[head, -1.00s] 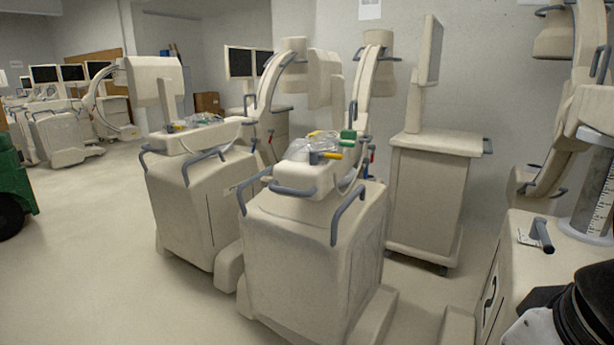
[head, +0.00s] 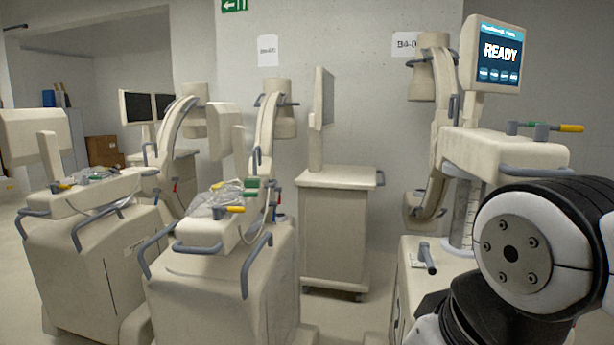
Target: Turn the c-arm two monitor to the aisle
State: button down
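Several beige C-arm carts stand in a row, and I cannot read which one is number two. My gripper is out of view; only black and white links of my arm show at the lower right, in front of the right cart.
A separate monitor cart (head: 336,230) with an edge-on screen (head: 321,105) stands against the wall between the middle and right C-arms. Dark twin screens (head: 150,106) and brown boxes (head: 103,150) are at the back left. Little floor shows between the carts.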

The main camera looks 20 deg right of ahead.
aim_at(491, 56)
jog(key=z, duration=1.2)
